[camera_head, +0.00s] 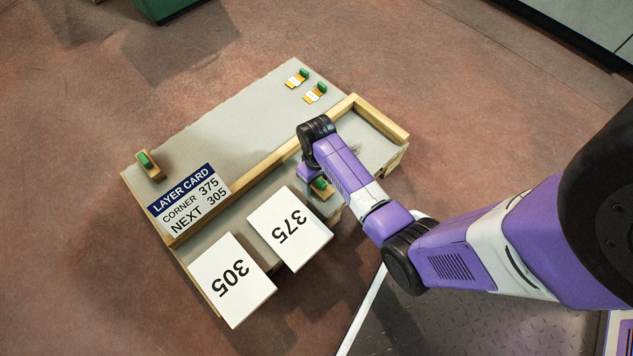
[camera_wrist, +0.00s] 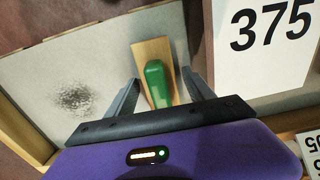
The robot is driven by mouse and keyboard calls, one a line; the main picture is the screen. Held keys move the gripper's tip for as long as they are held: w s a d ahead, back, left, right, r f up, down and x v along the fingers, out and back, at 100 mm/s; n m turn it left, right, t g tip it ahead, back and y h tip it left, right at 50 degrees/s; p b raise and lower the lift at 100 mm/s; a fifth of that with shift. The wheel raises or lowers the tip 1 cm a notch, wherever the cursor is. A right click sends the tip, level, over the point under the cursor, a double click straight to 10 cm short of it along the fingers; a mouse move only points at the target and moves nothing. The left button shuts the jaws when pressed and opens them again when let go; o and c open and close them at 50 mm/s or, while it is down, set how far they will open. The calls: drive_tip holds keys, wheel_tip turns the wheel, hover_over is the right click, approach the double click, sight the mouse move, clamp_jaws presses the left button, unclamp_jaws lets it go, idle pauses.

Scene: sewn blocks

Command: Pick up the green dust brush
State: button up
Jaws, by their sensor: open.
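A green dust brush, a green handle on a flat wooden block, lies on the grey board in the wrist view (camera_wrist: 155,76). Its green top also shows in the head view (camera_head: 320,183), partly hidden by my arm. My gripper (camera_wrist: 160,80) is open, with one finger on each side of the green handle. A gap shows on both sides, so nothing is gripped. I cannot tell how far the fingers are above the board.
A wooden rail (camera_head: 262,168) crosses the board. Another green-topped wooden block (camera_head: 148,163) sits at the left, two smaller labelled ones at the back. A dark speckled patch (camera_wrist: 75,98) lies left of the brush.

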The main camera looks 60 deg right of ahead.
drive_tip(key=shift+r, duration=0.1)
clamp_jaws()
drive_tip(key=shift+r, duration=0.1)
wheel_tip(320, 180, up, 20)
drive_tip(key=p, duration=1)
